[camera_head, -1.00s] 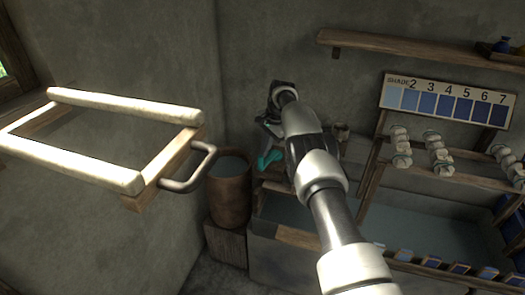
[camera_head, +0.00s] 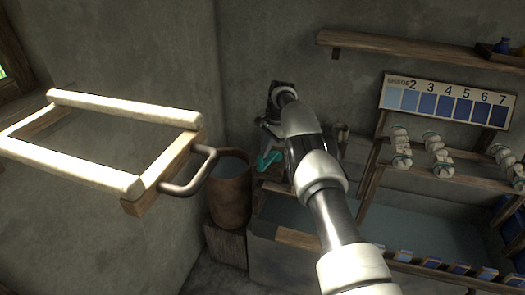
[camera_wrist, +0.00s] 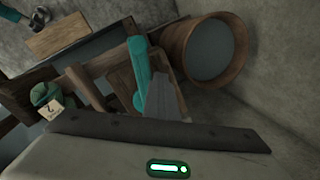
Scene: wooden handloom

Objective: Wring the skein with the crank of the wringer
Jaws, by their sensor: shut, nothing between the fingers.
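My gripper (camera_head: 267,160) is at the middle of the head view, with teal fingers shut and empty, pointing down near the tub. In the wrist view its teal finger (camera_wrist: 143,75) reaches out over wooden parts beside the tub. I cannot clearly make out the wringer or its crank; my arm and hand cover much of that spot. A green skein-like bundle (camera_wrist: 42,92) with a tag marked 2 shows at the left of the wrist view. Pale skein-like bundles (camera_head: 438,155) hang on a rack at the right of the head view.
A wooden tub (camera_head: 230,190) of liquid stands on a block left of my gripper; it also shows in the wrist view (camera_wrist: 186,55). A long vat (camera_head: 280,262) lies below my arm. A frame with a metal handle (camera_head: 190,180) juts in from the left. A shade chart (camera_head: 447,100) stands behind.

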